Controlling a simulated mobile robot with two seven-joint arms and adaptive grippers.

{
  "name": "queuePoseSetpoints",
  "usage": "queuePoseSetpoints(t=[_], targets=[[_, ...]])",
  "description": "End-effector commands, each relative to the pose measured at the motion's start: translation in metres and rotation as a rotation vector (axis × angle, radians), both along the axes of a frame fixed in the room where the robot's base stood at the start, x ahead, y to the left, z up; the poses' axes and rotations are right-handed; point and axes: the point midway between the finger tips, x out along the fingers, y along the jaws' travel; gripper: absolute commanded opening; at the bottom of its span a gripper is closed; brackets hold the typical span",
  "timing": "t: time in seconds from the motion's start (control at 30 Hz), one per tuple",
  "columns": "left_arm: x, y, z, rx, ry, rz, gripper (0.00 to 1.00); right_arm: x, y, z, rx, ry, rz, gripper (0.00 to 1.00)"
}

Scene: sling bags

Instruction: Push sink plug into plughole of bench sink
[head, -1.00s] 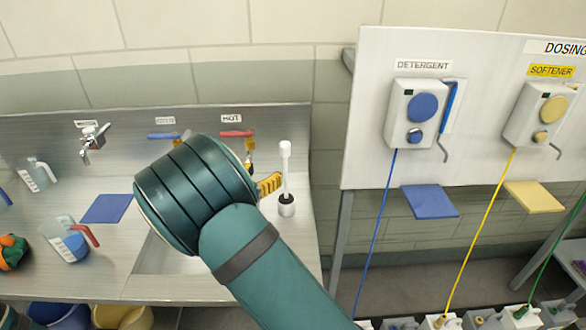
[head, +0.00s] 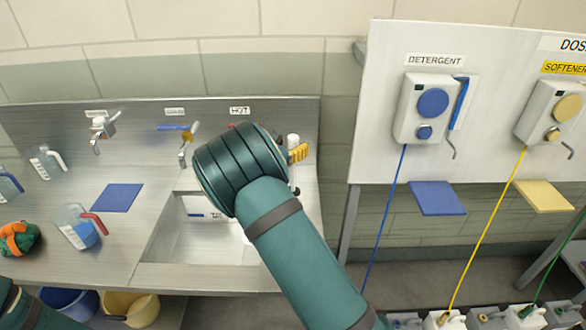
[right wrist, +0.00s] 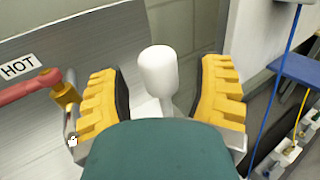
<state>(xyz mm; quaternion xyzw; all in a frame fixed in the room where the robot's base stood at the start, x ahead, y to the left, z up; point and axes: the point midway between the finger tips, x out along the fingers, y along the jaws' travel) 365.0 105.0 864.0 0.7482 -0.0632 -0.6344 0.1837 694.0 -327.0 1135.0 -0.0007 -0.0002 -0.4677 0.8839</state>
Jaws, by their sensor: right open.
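The bench sink (head: 170,250) is a steel basin in the counter, partly hidden behind my right arm. I cannot see its plughole, and I cannot make out a separate sink plug. A white-topped upright piece on a thin stem shows in the right wrist view (right wrist: 158,72); its top also shows in the head view (head: 293,139). I cannot tell if it is the plug's handle. My right gripper (right wrist: 160,98) is open, with its yellow fingers on either side of this piece and gaps visible. In the head view, one yellow finger (head: 299,153) shows. My left gripper is out of view.
A red HOT tap lever (right wrist: 30,88) is close left of the right gripper. A blue mat (head: 117,197) and a jug (head: 80,228) stand on the counter at left. The dosing panel (head: 385,110) rises at right.

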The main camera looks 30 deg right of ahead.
Motion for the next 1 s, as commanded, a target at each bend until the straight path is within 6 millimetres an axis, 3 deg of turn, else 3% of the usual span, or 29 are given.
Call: queuePoseSetpoints(t=[0.2, 0.47, 0.5, 0.67, 0.7, 1.0], targets=[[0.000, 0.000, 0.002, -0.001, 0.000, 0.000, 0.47, 0.014, -0.021, 0.000, 0.001, -0.001, -0.001, 0.66], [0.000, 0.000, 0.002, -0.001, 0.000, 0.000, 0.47, 0.015, -0.022, 0.000, 0.001, 0.000, 0.000, 0.66], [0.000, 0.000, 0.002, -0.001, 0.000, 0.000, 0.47, 0.015, -0.023, 0.000, 0.001, 0.000, 0.000, 0.61], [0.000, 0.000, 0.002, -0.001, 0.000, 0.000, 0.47, 0.015, -0.022, 0.000, 0.001, 0.000, 0.000, 0.04], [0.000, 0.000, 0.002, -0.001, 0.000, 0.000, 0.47, 0.015, -0.022, 0.000, 0.001, 0.000, 0.000, 0.00], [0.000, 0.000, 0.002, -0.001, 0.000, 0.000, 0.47, 0.015, -0.022, 0.001, 0.001, -0.001, 0.000, 0.00]])
